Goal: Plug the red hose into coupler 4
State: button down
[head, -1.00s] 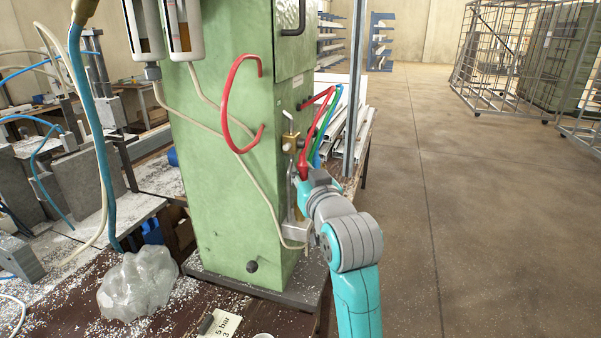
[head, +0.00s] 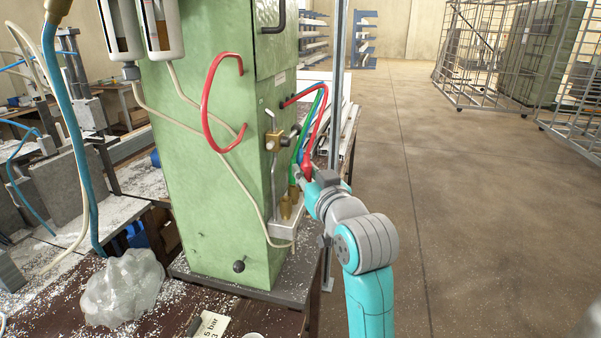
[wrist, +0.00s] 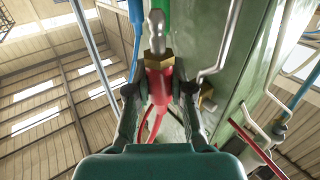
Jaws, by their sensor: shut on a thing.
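My gripper (head: 304,177) is shut on the end of the red hose (head: 307,167), beside the right side of the green machine. In the wrist view, the fingers of my gripper (wrist: 159,92) clasp the red sleeve of the red hose (wrist: 160,88). Its brass collar and bare metal plug tip stick out beyond the fingers, apart from any coupler. Brass couplers (head: 286,208) stand on a pale block (head: 286,229) at the machine's lower right, left of my gripper. Part of the row is hidden behind my gripper. I cannot read any coupler number.
Green and blue hoses (head: 309,125) hang close by my gripper. A brass valve (head: 276,141) with a lever sticks out of the green machine (head: 205,190) above the couplers. A metal post (head: 334,120) stands just behind. Open floor (head: 470,230) lies to the right.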

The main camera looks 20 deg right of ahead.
jog(key=shift+s+d, duration=0.5)
jog(key=shift+d, duration=0.15)
jog(key=shift+s+d, duration=0.45)
jog(key=shift+d, duration=0.2)
jog(key=w+d, duration=1.1)
jog(key=w, duration=0.4)
dwell(2.1)
jog(key=shift+a, duration=0.1)
jog(key=w+a, duration=0.4)
jog(key=a, duration=0.2)
jog(key=shift+w+a, duration=0.15)
jog(key=shift+w, duration=0.2)
dwell(1.3)
dwell(0.7)
